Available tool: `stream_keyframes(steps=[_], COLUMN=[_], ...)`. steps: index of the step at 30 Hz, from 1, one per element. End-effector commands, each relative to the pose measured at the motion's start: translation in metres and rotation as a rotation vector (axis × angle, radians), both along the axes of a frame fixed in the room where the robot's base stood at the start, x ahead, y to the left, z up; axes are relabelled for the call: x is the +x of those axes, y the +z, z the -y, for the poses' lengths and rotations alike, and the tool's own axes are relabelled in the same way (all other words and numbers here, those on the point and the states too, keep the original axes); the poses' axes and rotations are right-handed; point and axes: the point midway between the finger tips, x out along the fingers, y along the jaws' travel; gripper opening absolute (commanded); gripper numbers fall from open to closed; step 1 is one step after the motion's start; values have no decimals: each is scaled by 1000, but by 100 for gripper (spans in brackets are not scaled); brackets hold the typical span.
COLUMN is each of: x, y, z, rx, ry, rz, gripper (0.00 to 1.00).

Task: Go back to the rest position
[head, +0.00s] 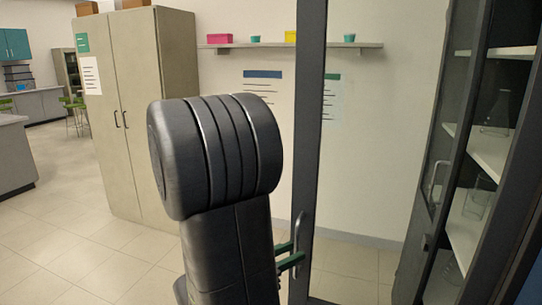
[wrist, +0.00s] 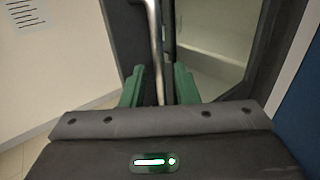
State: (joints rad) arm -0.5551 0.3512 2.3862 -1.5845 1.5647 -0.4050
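My gripper (wrist: 159,85) shows in the wrist view with its two green fingers spread apart. A metal bar handle (wrist: 155,45) runs between them in that picture, with a gap on each side, so the fingers are not closed on it. In the head view my gripper (head: 289,257) is partly hidden behind my dark arm link, and its green fingers are beside the handle (head: 298,235) on a dark door frame (head: 309,120). How deep the handle sits between the fingers I cannot tell.
A dark-framed cabinet (head: 487,150) with glassware on white shelves stands at the right, close to the door frame. A beige locker (head: 130,110) stands behind at left. A wall shelf (head: 270,45) holds small boxes. Tiled floor (head: 60,220) at left is clear.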

Motion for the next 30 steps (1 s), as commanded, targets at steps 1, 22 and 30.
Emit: stream_keyframes(steps=[1,22,30], x=[0,-18,-31], y=[0,0,0], z=[0,-30,-50], rx=[0,0,0], ry=[0,4,4], rz=[0,0,1], gripper=[27,27,27])
